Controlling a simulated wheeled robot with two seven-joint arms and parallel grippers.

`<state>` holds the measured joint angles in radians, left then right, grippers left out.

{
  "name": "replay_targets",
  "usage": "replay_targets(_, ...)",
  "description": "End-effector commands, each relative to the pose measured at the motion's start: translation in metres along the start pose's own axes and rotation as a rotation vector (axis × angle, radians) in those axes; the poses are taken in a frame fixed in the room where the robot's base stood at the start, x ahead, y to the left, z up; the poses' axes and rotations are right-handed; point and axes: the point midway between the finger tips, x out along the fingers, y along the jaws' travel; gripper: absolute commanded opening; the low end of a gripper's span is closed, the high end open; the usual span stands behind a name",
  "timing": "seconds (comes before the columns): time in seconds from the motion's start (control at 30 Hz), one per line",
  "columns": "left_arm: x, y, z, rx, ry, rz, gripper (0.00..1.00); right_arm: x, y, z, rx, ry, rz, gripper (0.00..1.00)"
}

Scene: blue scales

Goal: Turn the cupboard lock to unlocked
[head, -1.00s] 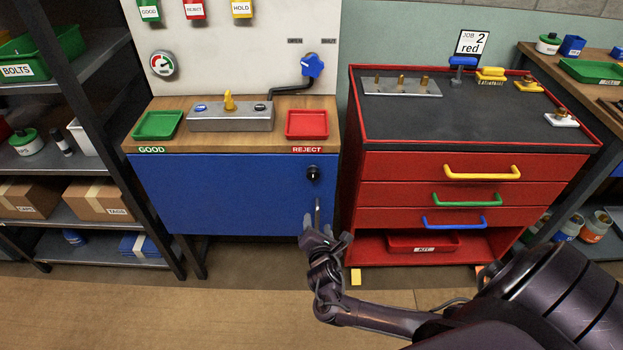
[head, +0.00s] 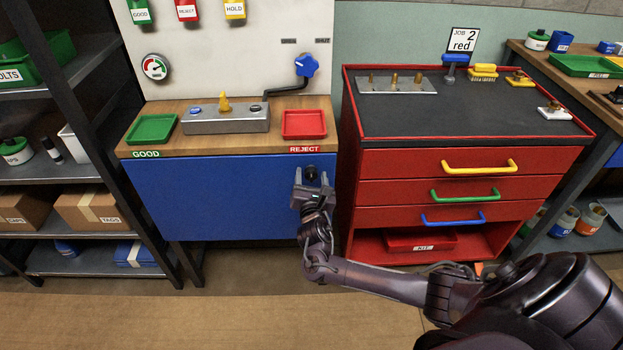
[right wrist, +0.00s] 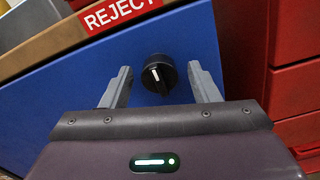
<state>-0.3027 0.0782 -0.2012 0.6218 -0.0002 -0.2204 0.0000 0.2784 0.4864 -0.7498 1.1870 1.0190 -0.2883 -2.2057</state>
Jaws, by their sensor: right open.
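The cupboard lock is a round black knob (right wrist: 160,74) with a white pointer line, on the blue cupboard door (right wrist: 200,35). In the head view the knob (head: 312,172) is at the door's upper right, partly covered by my gripper. My right gripper (head: 311,183) is open in front of the knob. In the right wrist view its two fingers (right wrist: 160,86) stand on either side of the knob, with gaps on both sides. The pointer line looks near upright in that tilted view. The door is shut. My left gripper is not in view.
The wooden counter above the door carries a green tray (head: 152,129), a grey fixture (head: 226,119) and a red tray (head: 304,124). The red drawer cabinet (head: 400,165) stands close on the right. A dark shelf rack (head: 75,90) stands on the left.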

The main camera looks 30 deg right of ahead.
Motion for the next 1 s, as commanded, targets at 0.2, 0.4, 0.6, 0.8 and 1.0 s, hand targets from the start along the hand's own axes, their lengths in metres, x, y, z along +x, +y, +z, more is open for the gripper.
replay_targets(0.2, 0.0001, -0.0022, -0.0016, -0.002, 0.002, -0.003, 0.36, 0.0014, 0.0004, 0.0001, 0.001, 0.0, 0.001, 0.55)
replay_targets(0.4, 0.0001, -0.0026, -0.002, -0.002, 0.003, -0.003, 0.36, 0.0012, 0.0003, 0.0, 0.001, 0.001, 0.001, 0.34)
replay_targets(0.6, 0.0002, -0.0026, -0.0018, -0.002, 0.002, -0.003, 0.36, 0.0011, 0.0003, 0.0, 0.001, 0.001, 0.001, 0.1)
replay_targets(0.8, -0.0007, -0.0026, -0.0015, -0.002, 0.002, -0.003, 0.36, 0.001, 0.0003, 0.0, 0.017, 0.001, 0.001, 0.1)
replay_targets(1.0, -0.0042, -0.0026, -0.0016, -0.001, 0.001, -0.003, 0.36, 0.001, 0.0, 0.0004, 0.09, 0.001, 0.0, 0.1)
